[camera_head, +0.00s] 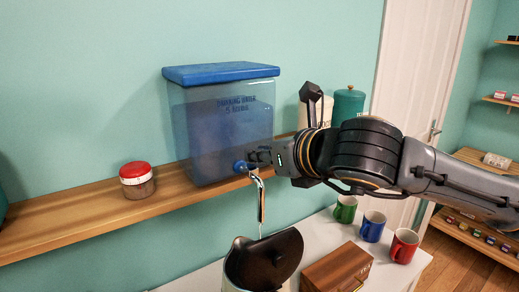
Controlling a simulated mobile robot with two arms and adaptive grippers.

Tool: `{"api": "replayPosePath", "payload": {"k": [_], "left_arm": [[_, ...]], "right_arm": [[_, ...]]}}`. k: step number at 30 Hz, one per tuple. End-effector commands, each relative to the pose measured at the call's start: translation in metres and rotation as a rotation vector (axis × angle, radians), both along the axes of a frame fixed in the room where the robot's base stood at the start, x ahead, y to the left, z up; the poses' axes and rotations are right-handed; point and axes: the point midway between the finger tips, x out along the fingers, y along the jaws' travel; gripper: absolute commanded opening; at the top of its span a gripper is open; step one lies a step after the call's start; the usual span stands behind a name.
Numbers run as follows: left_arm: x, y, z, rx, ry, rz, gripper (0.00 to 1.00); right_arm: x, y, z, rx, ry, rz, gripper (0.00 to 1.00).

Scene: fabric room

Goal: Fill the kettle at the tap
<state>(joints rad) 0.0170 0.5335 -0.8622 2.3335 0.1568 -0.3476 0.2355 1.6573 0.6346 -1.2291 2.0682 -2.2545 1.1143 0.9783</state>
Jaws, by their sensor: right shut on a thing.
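A blue see-through water tank (220,130) with a blue lid and drinking-water lettering stands on the wooden shelf. Its tap (260,185) has a blue part at the tank wall and a shiny spout pointing down. My right gripper (252,160) reaches in from the right and is shut on the tap; its fingertips partly hide the tap's top. A thin pale stream runs from the spout down towards the kettle (268,262), which stands below on the white counter. The kettle's dark top shows; its lower body is cut off by the picture edge. My left gripper is not in view.
The wooden shelf (80,217) holds a red-lidded jar (137,181); a cream canister and a green canister (348,104) stand behind my arm. Green, blue (372,227) and red mugs and a wooden box (338,268) stand right of the kettle.

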Motion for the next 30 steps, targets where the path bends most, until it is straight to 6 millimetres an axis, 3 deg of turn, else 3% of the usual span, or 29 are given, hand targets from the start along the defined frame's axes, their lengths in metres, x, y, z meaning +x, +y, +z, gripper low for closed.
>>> {"api": "replayPosePath", "payload": {"k": [18, 19, 21, 30], "left_arm": [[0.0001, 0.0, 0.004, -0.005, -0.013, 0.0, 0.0], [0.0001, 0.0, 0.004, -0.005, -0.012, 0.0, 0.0], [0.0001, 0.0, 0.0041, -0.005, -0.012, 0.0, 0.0], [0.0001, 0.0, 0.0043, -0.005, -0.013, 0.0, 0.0]], "right_arm": [[-0.0019, -0.0018, -0.0062, 0.018, -0.023, -0.003, 0.0], [-0.0019, -0.0018, -0.0063, 0.017, -0.022, -0.003, 0.24], [-0.0019, -0.0018, -0.0059, 0.018, -0.023, -0.002, 0.39], [-0.0021, -0.0017, -0.003, 0.021, -0.029, -0.002, 0.41]]}}
